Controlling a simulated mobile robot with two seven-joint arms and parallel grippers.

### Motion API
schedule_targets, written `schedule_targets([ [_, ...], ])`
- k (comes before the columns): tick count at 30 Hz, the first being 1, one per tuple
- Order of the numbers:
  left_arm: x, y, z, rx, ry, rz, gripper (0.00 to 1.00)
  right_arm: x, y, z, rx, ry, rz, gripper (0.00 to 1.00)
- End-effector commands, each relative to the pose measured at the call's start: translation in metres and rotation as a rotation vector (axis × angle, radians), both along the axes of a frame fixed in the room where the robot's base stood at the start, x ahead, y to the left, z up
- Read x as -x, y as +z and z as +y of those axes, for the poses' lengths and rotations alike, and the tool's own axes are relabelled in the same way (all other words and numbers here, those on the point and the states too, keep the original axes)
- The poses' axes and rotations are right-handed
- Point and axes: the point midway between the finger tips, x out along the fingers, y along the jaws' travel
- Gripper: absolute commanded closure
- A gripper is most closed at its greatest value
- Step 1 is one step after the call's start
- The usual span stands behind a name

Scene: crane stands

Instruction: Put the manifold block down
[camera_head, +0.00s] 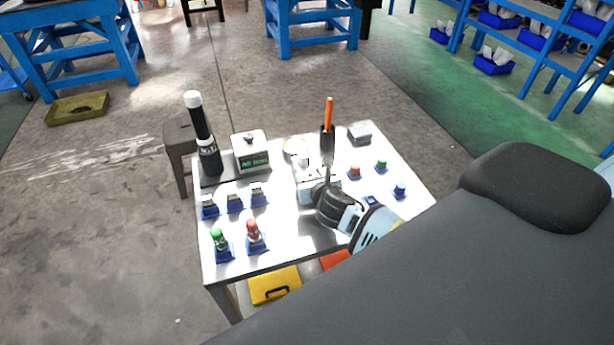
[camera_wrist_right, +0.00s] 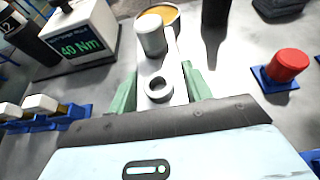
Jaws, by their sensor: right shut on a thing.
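The manifold block (camera_wrist_right: 172,98) is a pale grey piece with a ring-shaped port and an upright cylinder. In the right wrist view it sits between the green fingers of my right gripper (camera_wrist_right: 162,82), which are shut on it. In the head view my right gripper (camera_head: 308,180) is over the middle of the metal table (camera_head: 290,235), and the pale block (camera_head: 305,164) is partly hidden by it. I cannot tell whether the block's underside touches the table. My left gripper is not in view.
A white box with a green display (camera_head: 251,155) and a black, white-capped tool (camera_head: 204,135) stand at the back left. A round tan dish (camera_wrist_right: 158,12) is just beyond the block. An orange-handled tool (camera_head: 328,115) stands behind. Several blue holders with coloured parts (camera_head: 254,238) line both sides.

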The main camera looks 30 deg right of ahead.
Motion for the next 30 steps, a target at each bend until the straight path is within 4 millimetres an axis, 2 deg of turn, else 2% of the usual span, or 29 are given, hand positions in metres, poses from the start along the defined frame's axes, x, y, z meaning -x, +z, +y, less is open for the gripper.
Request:
schedule_targets([
  [10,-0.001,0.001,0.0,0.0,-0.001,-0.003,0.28,-0.002,0.008,0.0,0.001,0.001,-0.01,1.0],
  [21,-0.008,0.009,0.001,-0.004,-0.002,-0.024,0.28,-0.003,0.045,0.0,0.003,0.003,-0.017,1.0],
  [30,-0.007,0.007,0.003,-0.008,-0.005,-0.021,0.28,0.035,0.043,-0.007,0.004,0.002,-0.008,1.0],
])
